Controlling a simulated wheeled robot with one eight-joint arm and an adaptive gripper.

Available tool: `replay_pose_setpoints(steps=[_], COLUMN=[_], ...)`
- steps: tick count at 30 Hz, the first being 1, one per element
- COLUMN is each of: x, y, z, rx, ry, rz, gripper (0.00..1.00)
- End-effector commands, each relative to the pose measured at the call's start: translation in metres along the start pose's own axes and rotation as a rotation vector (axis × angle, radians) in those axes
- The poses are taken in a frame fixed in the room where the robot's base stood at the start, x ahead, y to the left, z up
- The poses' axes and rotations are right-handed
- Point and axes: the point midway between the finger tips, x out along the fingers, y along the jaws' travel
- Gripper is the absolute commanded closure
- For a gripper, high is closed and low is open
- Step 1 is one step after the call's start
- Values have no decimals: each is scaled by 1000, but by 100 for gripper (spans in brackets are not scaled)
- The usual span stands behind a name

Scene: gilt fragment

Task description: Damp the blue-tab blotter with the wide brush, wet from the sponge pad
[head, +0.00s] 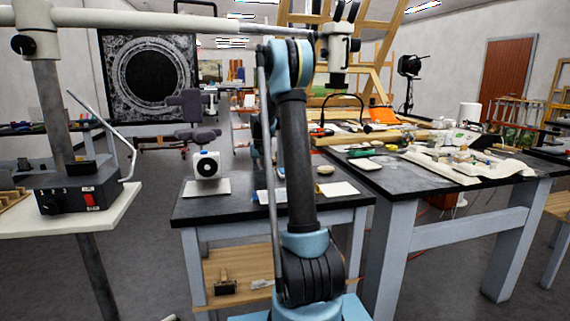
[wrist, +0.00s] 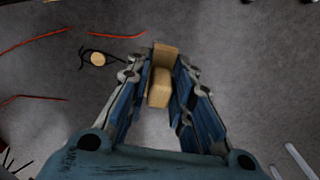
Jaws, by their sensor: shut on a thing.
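In the wrist view my gripper (wrist: 165,68) is shut on a tan, wooden-looking block-shaped piece (wrist: 159,92). It looks like part of the wide brush, but no bristles show. The fingers lie on both sides of it, and grey floor shows beneath. In the head view my arm hides the gripper. Two pale sheets lie on the dark bench, a left one (head: 265,197) partly behind my arm and a right one (head: 338,189).
A white device with a round black front (head: 207,166) stands at the dark bench's (head: 200,211) back left. Tools lie on its lower shelf (head: 240,262). A microscope stand (head: 46,90) rises at left. A crowded bench (head: 400,190) stands at right. Red cables (wrist: 35,41) cross the floor.

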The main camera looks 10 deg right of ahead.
Motion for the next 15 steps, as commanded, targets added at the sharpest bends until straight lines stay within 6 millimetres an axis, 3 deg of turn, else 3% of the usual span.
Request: replay_pose_setpoints(steps=[5, 15], x=[20, 21], y=[1, 2], z=[2, 2], rx=[0, 1], ry=[0, 0], rz=[0, 0], gripper=[100, 100])
